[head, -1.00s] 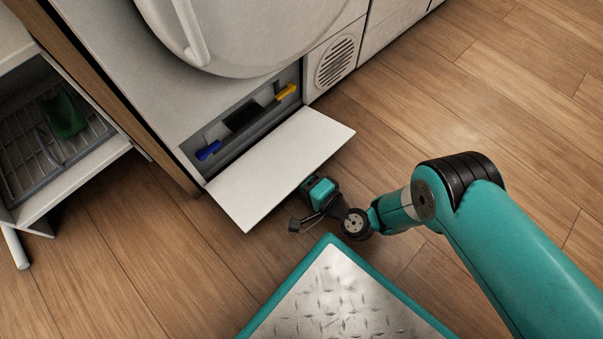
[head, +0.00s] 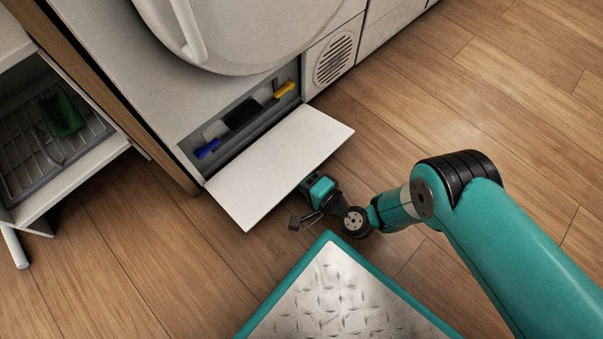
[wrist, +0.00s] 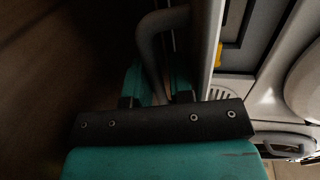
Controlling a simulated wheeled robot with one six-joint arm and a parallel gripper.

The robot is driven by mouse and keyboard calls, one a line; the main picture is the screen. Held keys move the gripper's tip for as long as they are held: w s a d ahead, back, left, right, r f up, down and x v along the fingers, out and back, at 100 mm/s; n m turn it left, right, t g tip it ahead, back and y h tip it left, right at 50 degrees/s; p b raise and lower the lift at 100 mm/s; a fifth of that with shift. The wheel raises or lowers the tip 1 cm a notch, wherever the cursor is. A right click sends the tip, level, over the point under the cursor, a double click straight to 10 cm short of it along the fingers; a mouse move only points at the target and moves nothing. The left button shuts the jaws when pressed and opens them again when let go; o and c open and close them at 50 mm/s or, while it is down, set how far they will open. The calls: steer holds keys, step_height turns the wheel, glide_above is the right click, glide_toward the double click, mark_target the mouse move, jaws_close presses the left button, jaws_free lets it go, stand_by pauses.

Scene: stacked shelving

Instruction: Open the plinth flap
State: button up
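The plinth flap (head: 280,166) is a white panel below the white machine. In the head view it is swung down and outward, and the recess (head: 240,118) behind it is exposed. My gripper (head: 308,187) is low at the flap's outer edge, its fingers mostly hidden under the panel. In the wrist view, a dark curved handle (wrist: 148,42) runs between the two fingers of my gripper (wrist: 157,75). The flap's pale edge (wrist: 213,45) stands just right of them. Whether the fingers press on the handle or stand loosely around it is not clear.
The recess holds a blue item (head: 208,149) and a yellow item (head: 285,90). A vent grille (head: 335,61) is to its right. An open compartment with a wire rack (head: 85,150) stands at left. Wooden floor (head: 480,110) is clear at right.

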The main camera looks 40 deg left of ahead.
step_height(320, 180, up, 20)
steer(key=p, duration=1.2)
steer(key=shift+f, duration=0.1)
